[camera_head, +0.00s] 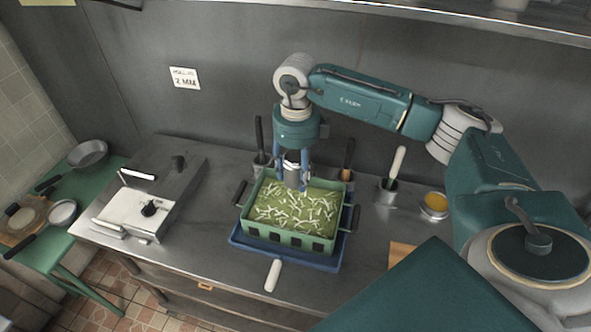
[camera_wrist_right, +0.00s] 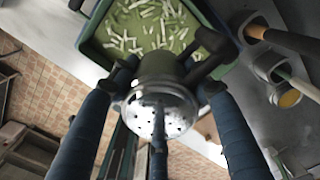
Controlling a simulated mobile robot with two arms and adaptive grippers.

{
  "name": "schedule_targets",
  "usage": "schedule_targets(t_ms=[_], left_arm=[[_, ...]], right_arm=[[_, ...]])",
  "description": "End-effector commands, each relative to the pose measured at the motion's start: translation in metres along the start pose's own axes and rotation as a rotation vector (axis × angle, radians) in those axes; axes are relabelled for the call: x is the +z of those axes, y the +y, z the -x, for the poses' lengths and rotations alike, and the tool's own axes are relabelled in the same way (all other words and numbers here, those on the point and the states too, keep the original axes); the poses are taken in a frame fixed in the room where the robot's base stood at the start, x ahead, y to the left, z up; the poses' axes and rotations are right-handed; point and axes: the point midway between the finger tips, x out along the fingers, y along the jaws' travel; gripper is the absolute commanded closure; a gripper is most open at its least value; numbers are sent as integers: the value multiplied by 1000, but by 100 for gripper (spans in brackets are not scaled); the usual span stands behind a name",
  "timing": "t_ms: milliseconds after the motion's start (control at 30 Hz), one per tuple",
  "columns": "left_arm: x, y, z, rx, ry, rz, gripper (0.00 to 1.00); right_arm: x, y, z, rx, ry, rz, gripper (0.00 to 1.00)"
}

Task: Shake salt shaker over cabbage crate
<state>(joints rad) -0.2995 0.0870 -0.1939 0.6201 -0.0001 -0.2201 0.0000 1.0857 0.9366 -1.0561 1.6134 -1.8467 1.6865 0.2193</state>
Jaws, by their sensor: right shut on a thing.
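The green cabbage crate (camera_head: 254,236) stands in a blue tray (camera_head: 240,243) on the steel counter, with pale shreds spread over its floor. My right gripper (camera_head: 292,184) is above the back part of the crate. It is shut on the salt shaker (camera_head: 292,166), a metal shaker. In the right wrist view the shaker's perforated round end (camera_wrist_right: 160,108) shows between the blue fingers, and the crate (camera_wrist_right: 222,50) is beyond it. I cannot tell from the frames whether salt is falling. My left gripper is not in view.
A white-topped device with a black knob (camera_head: 150,208) stands on the counter at left. Utensil holders stand behind and right of the crate, one with a white-handled tool (camera_head: 397,163). A yellow-filled bowl (camera_head: 435,203) is at right. A white handle (camera_head: 272,275) lies before the tray.

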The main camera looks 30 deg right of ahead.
Motion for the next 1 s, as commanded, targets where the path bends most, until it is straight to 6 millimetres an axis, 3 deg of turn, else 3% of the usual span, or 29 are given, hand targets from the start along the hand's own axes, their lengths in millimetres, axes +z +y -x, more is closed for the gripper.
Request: schedule_targets(t_ms=[167, 500, 1000], left_arm=[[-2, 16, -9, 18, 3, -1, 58], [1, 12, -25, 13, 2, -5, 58], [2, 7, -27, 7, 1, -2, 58]], right_arm=[[0, 0, -14, 0, 1, 3, 82], [0, 1, -42, 1, 0, 5, 82], [2, 2, -46, 1, -1, 7, 82]])
